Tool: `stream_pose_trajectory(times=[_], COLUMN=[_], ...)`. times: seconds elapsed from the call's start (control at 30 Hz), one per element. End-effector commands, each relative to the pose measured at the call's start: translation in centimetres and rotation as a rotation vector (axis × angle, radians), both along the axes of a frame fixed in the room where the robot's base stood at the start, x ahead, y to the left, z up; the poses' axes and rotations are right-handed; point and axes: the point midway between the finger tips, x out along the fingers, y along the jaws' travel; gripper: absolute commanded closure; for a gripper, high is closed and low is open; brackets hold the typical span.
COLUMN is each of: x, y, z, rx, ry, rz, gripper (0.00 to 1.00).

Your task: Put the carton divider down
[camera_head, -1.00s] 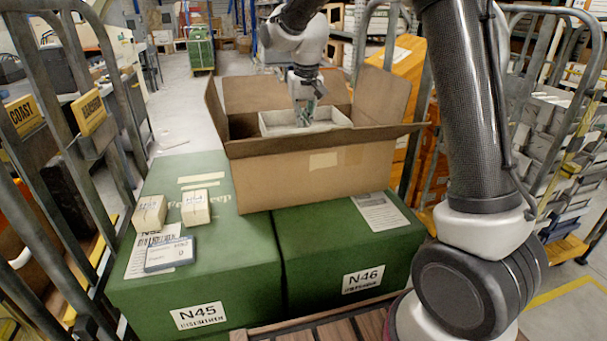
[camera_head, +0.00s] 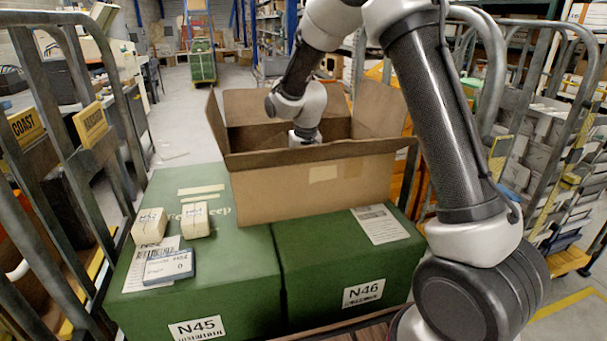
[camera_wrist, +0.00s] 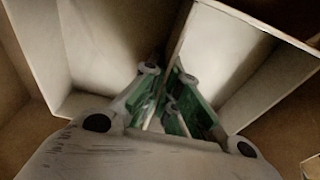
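The carton divider (camera_wrist: 92,38) fills much of the wrist view as pale thin walls forming open cells. My gripper (camera_wrist: 166,72) has its green-padded fingers on either side of the divider's middle wall and looks shut on it. In the head view my wrist reaches down into the open brown carton (camera_head: 300,192). The carton's front wall and flap hide my fingers and the divider there. Brown carton walls surround the divider in the wrist view. I cannot tell whether its underside touches the carton floor.
The carton stands on two green boxes, N45 (camera_head: 225,282) and N46 (camera_head: 345,262). Two small white boxes (camera_head: 150,226) and a blue-edged label card (camera_head: 169,266) lie on N45. Grey cage rails (camera_head: 85,135) stand at the left and right. The carton's flaps are spread open.

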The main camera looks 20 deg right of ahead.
Motion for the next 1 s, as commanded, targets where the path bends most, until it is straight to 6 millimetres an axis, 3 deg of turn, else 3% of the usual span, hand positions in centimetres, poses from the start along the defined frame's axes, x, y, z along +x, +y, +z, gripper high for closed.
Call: stream_pose_trajectory(times=[0.27, 0.4, 0.43, 0.77, 0.87, 1.0], x=[0.0, 0.0, 0.0, 0.0, 0.0, -0.4], y=[0.0, 0.0, 0.0, 0.0, 0.0, 0.0], z=[-0.5, -0.5, -0.5, -0.3, 0.7, 3.5], rx=[-0.001, 0.000, 0.000, 0.000, 0.000, 0.001], ry=[0.002, 0.001, 0.001, 0.000, -0.002, -0.005], rz=[0.000, 0.000, 0.000, 0.000, 0.001, 0.001], gripper=[1.00, 0.75, 0.73, 0.73, 0.73, 0.73])
